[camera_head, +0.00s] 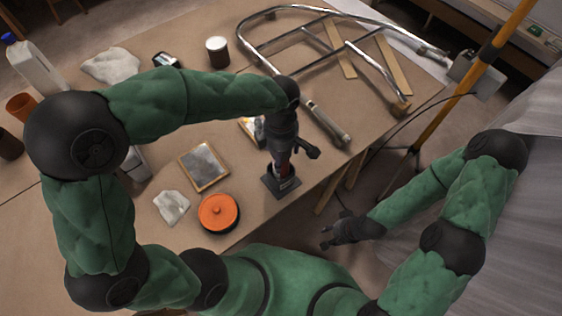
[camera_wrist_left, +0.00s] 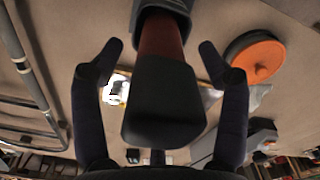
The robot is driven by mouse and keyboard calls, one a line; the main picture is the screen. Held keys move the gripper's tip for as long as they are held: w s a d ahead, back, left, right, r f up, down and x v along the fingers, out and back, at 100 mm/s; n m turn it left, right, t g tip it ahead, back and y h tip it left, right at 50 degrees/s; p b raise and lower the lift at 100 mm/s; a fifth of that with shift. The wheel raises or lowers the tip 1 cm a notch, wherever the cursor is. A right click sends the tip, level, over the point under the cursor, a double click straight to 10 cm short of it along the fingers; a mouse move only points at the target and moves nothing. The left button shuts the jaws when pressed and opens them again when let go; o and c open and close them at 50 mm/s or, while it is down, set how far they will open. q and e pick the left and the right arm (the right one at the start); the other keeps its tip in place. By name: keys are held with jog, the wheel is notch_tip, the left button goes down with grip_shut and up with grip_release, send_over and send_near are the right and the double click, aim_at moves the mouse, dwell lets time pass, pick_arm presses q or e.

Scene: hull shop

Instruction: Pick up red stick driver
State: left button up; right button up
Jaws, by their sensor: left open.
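The red stick driver (camera_head: 283,167) stands upright in a dark square-based holder (camera_head: 283,186) near the table's front edge; its upper part is largely hidden by my left gripper (camera_head: 295,152). In the left wrist view the driver's red shaft (camera_wrist_left: 160,38) and broad black end (camera_wrist_left: 163,105) show large between the open fingers of my left gripper (camera_wrist_left: 159,55). Gaps show on both sides, and the fingers do not appear to touch it. My right gripper (camera_head: 328,236) hangs beyond the table's front edge, away from the driver; its finger spacing is too small to tell.
An orange-lidded round tin (camera_head: 218,212), a framed grey abrasive sheet (camera_head: 204,165) and a crumpled white cloth (camera_head: 172,207) lie left of the holder. A yellow pole (camera_head: 478,70) stands at right.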

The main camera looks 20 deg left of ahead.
pick_arm(q)
jog(key=shift+f, duration=0.7)
pick_arm(e)
jog(key=shift+f, duration=0.25)
pick_arm(q)
jog(key=c, duration=1.1)
jog(key=shift+c, duration=0.2)
jog(key=shift+r, duration=0.1)
